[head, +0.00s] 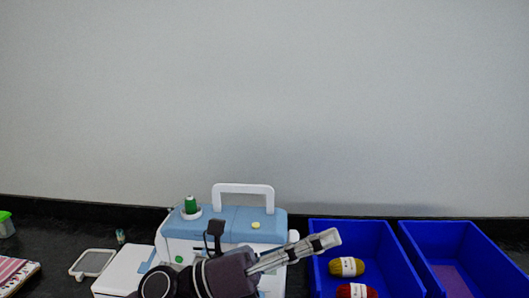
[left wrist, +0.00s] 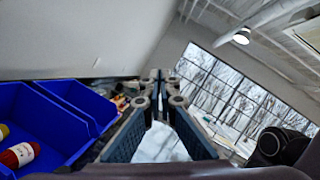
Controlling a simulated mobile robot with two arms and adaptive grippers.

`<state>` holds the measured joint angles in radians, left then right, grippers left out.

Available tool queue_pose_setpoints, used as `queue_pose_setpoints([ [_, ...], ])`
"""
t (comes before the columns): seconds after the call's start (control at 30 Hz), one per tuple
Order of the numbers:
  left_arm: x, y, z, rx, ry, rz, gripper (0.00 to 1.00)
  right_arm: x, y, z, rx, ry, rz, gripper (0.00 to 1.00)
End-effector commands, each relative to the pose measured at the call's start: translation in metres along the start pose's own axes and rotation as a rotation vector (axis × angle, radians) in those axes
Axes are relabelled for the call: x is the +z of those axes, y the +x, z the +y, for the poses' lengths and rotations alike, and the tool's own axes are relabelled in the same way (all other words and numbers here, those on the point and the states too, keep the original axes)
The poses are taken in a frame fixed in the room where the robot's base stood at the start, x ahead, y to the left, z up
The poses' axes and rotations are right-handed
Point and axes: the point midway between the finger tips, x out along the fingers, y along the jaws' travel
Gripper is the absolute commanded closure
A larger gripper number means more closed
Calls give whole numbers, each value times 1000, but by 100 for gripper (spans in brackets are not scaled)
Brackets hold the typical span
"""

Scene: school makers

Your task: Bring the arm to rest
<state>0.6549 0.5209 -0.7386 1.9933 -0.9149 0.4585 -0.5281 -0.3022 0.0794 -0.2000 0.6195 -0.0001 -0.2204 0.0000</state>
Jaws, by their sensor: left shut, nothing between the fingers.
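My left gripper (head: 328,239) is in the head view, in front of the sewing machine and pointing right, with its tips by the left rim of the nearer blue bin. Its fingers are together with nothing between them. In the left wrist view the two fingers (left wrist: 160,80) meet at the tips, and the left arm is raised above the table. My right gripper is in neither view.
A blue and white sewing machine (head: 238,222) stands behind my left arm. A blue bin (head: 385,250) holds yellow yarn (head: 346,267) and red yarn (head: 355,291). A second blue bin (head: 480,245) is to its right. A white-framed item (head: 92,262) lies left.

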Motion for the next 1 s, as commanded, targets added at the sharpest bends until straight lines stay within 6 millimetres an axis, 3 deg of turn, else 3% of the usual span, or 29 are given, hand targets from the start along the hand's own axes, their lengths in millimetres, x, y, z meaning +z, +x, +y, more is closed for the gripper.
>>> queue_pose_setpoints([
  [0.1, 38, -19, 15, 47, -253, -291, 100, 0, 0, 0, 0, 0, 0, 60],
  [0.23, 67, -65, 52, 129, -537, -602, 100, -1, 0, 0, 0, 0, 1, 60],
  [0.33, 68, -114, 90, 212, -760, -834, 100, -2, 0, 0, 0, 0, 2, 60],
  [0.43, 48, -170, 127, 309, -981, -1060, 100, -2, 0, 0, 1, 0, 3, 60],
  [0.57, -8, -245, 163, 456, -1253, -1339, 100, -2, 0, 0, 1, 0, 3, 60],
  [0.7, -89, -314, 177, 631, -1503, -1605, 100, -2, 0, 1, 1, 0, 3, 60],
  [0.83, -171, -365, 166, 806, -1699, -1825, 100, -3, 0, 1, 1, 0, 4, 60],
  [1.0, -256, -405, 130, 1013, -1875, -2039, 100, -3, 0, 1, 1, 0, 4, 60],
])
